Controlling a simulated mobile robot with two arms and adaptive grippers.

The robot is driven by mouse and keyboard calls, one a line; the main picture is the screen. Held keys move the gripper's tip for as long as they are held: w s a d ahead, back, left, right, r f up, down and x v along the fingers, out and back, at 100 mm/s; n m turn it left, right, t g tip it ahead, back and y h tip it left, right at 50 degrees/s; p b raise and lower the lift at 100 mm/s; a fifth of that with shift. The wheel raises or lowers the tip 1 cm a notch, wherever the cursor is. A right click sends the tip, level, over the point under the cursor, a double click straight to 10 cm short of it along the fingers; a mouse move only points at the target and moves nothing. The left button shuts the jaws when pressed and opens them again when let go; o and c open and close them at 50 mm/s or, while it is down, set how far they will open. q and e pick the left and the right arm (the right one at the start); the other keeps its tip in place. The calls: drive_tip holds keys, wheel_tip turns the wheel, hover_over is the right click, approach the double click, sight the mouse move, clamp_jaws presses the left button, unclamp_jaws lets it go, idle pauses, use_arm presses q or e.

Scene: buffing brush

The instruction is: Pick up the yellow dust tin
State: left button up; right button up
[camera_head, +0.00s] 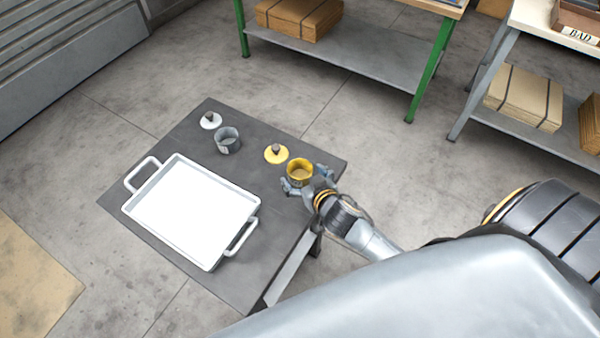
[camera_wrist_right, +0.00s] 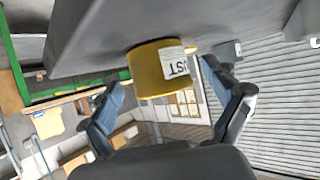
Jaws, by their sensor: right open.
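The yellow dust tin (camera_head: 300,170) stands on the dark table (camera_head: 255,255) near its right edge. Its yellow lid (camera_head: 276,153) with a dark knob lies beside it to the left. My right gripper (camera_head: 309,182) is open at the tin, with its fingers on either side of it. In the right wrist view the tin (camera_wrist_right: 158,72), with a white label, appears between the open fingers (camera_wrist_right: 165,100). I cannot tell whether the fingers touch it. My left gripper is not in view.
A white tray (camera_head: 153,188) with two handles fills much of the table. A grey tin (camera_head: 228,141) and a white lid (camera_head: 210,121) stand behind it. A green-legged bench (camera_head: 350,62) and a shelf with boxes (camera_head: 525,95) are beyond open floor.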

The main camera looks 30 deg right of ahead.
sight(299, 169)
drive_tip(key=x, duration=0.2)
drive_tip(key=shift+w+f, duration=0.1)
drive_tip(key=shift+w, duration=0.15)
drive_tip(key=c, duration=1.4)
drive_tip(key=shift+o, duration=0.2)
